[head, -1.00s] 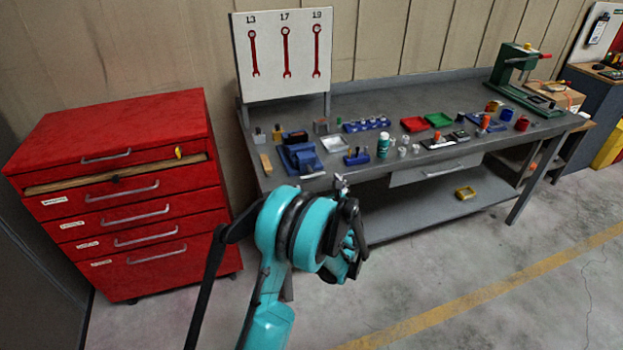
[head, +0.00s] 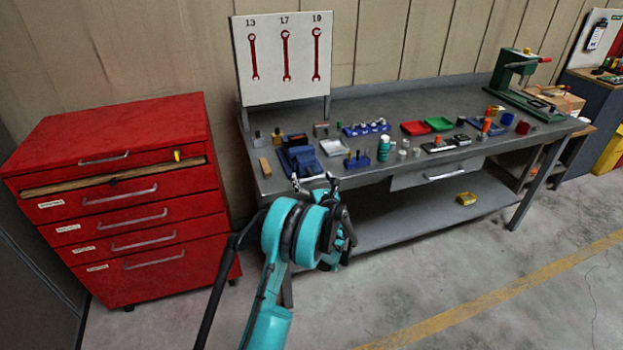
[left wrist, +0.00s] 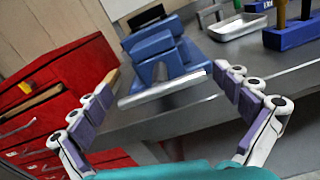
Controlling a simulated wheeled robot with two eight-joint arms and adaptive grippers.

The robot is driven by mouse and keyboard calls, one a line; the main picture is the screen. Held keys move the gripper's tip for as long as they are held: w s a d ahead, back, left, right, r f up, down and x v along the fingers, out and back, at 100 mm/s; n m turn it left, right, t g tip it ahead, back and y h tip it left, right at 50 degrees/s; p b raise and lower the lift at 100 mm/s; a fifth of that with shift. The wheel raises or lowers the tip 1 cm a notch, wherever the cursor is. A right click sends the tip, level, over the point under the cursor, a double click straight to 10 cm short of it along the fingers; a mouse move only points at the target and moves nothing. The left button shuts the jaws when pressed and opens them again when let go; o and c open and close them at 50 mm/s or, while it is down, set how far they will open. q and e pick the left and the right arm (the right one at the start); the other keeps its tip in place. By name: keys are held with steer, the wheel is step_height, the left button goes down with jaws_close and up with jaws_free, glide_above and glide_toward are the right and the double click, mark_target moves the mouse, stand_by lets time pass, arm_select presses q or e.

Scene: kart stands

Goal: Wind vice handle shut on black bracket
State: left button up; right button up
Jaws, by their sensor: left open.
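The blue vice (head: 300,160) stands at the front left of the grey workbench. It fills the upper middle of the left wrist view (left wrist: 158,52), with its silver handle bar (left wrist: 165,90) lying crosswise on the near side. A black piece (left wrist: 147,15), which looks like the bracket, shows at the vice's far end; I cannot tell how tightly it sits. My left gripper (head: 316,184) is just in front of the vice at the bench edge. In the left wrist view my open gripper (left wrist: 163,84) has its fingers spread on either side of the handle, with no clear grip. My right gripper is out of view.
A silver tray (head: 335,147) and a blue holder (head: 357,161) stand to the right of the vice. A wooden block (head: 265,167) lies to its left. A red drawer cabinet (head: 130,190) stands left of the bench. The floor in front is clear.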

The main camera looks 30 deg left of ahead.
arm_select(q)
steer(key=c, duration=1)
